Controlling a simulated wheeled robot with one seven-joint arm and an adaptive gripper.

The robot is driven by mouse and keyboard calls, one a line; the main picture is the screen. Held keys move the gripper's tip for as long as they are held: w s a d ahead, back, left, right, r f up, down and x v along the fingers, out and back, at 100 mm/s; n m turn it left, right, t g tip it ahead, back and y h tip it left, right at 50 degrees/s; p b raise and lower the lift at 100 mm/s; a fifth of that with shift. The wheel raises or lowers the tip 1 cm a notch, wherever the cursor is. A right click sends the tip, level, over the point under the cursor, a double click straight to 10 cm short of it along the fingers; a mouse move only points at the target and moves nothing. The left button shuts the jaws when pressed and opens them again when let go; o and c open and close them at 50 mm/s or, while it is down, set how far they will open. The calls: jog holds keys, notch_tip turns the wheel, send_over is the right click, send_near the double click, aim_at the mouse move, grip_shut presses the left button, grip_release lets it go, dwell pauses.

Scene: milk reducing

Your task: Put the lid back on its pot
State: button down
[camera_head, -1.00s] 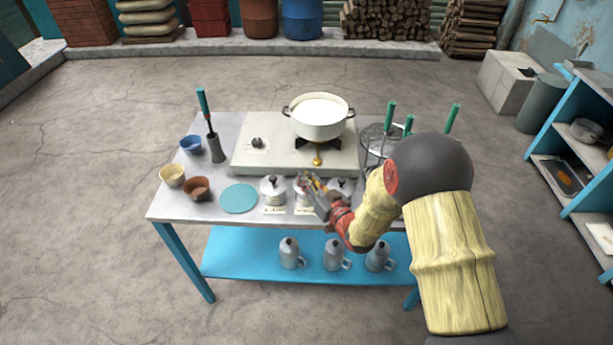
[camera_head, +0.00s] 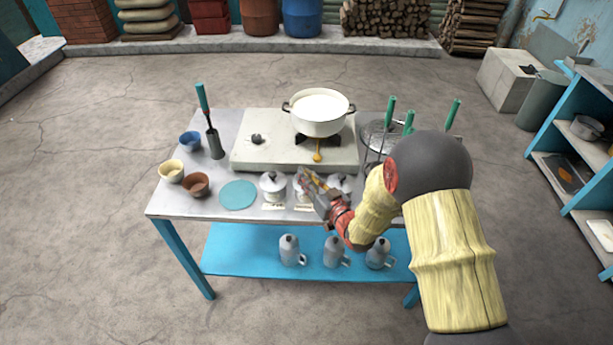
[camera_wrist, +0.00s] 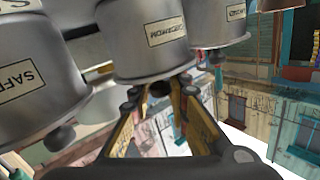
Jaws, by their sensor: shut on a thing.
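My gripper (camera_head: 306,178) is at the front of the table and is shut on a lid knob (camera_wrist: 158,88) that shows between its fingertips in the wrist view. The knob belongs to the lid at the middle small metal pot (camera_wrist: 150,40), whose label seems to read CARDAMOM. The lid looks level with that pot's mouth; I cannot tell if it is fully seated. The left small pot (camera_head: 273,188) has a lid with a dark knob. The right small pot (camera_head: 340,184) is partly hidden by my gripper and also shows a lid.
A white pot (camera_head: 319,116) of white liquid stands on the stove (camera_head: 252,156). A teal disc (camera_head: 238,195) and bowls (camera_head: 196,184) lie to the left. A wire rack with green-handled tools (camera_head: 378,140) stands to the right. Several grey jugs (camera_head: 333,252) are on the lower shelf.

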jog(key=c, duration=1.6)
grip_release()
jog(key=shift+c, duration=0.2)
jog(key=v, duration=1.2)
jog(key=shift+v, duration=3)
